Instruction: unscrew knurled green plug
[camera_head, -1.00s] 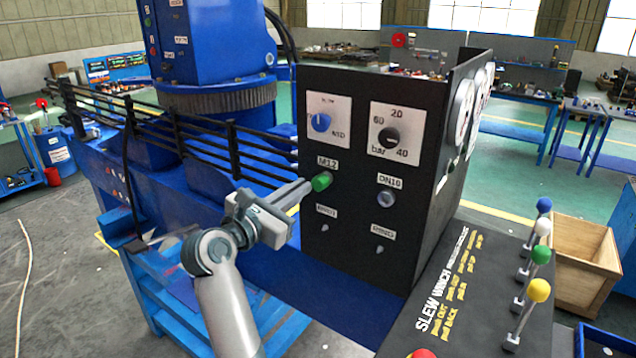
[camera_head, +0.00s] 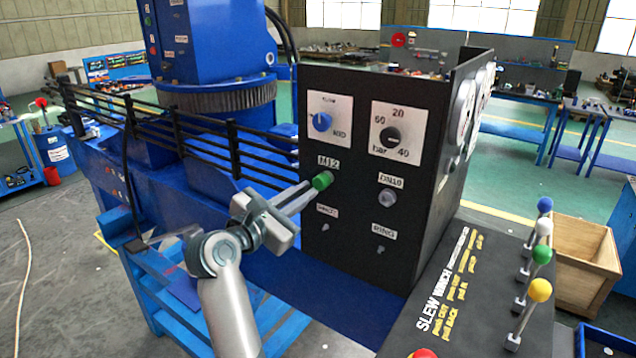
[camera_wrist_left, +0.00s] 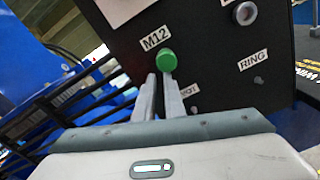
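The green plug (camera_head: 322,181) sits in the dark panel (camera_head: 350,230) under the M12 label, its axis pointing out of the panel. In the left wrist view the green plug (camera_wrist_left: 167,61) shows just past the tip of the right-hand finger. My left gripper (camera_head: 308,190) reaches it from the lower left. In the wrist view the fingers of this gripper (camera_wrist_left: 158,76) stand apart with a narrow gap, and the plug is not clearly between them. Whether a finger touches the plug I cannot tell. My right gripper is not in view.
A grey DN10 fitting (camera_head: 387,198) is right of the plug, with two dials above. A lever console (camera_head: 450,290) stands at front right, a wooden crate (camera_head: 585,255) beyond it. Black railings (camera_head: 200,150) run behind my left arm.

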